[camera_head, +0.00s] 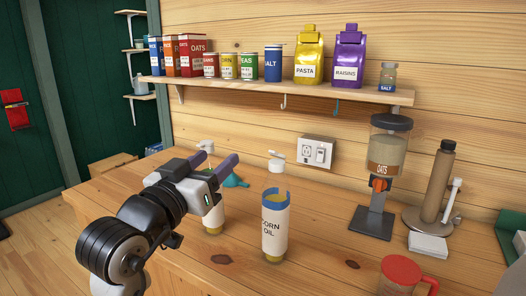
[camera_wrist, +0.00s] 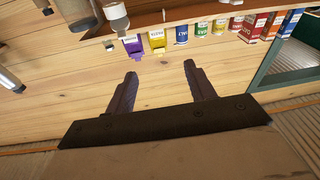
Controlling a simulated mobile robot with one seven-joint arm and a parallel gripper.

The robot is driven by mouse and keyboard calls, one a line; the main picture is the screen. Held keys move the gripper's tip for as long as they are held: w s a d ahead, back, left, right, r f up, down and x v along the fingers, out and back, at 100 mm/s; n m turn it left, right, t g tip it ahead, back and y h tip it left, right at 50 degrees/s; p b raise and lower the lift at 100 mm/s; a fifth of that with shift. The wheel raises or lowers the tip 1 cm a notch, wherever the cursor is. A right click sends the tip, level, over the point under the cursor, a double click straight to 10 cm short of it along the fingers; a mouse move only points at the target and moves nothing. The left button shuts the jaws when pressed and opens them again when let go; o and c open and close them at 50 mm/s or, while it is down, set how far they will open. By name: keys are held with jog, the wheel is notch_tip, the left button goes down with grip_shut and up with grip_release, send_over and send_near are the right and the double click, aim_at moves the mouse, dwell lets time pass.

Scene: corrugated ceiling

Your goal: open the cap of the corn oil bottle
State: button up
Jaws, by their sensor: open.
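The corn oil bottle (camera_head: 275,232) stands upright on the wooden counter in the head view, with a white label, a blue band and a yellowish base. A white cap (camera_head: 277,162) with a spout shows above it; the stretch between cap and band looks clear, so I cannot tell how they join. My gripper (camera_head: 213,163) is open and empty, up and to the left of the bottle, apart from it. Its two spread fingers also show in the wrist view (camera_wrist: 160,70), with nothing between them. The bottle is not seen in the wrist view.
A second similar bottle (camera_head: 213,217) stands partly hidden behind my gripper, near a teal funnel (camera_head: 236,181). A shelf (camera_head: 270,88) with packages runs above.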

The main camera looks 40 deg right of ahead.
aim_at(276, 154)
jog(key=d+g+p, duration=0.1)
jog(key=d, duration=0.5)
jog(key=d+f+m+g+p, duration=0.1)
jog(key=d, duration=0.4)
jog(key=w+d+f+g+p, duration=0.1)
jog(key=d, duration=0.5)
jog(key=shift+w+d+f+m+y, duration=0.1)
jog(key=shift+d+f+m+y, duration=0.2)
jog(key=shift+m, duration=0.1)
jog(key=c, duration=1)
jog(key=shift+r+p, duration=0.1)
jog(key=shift+p, duration=0.35)
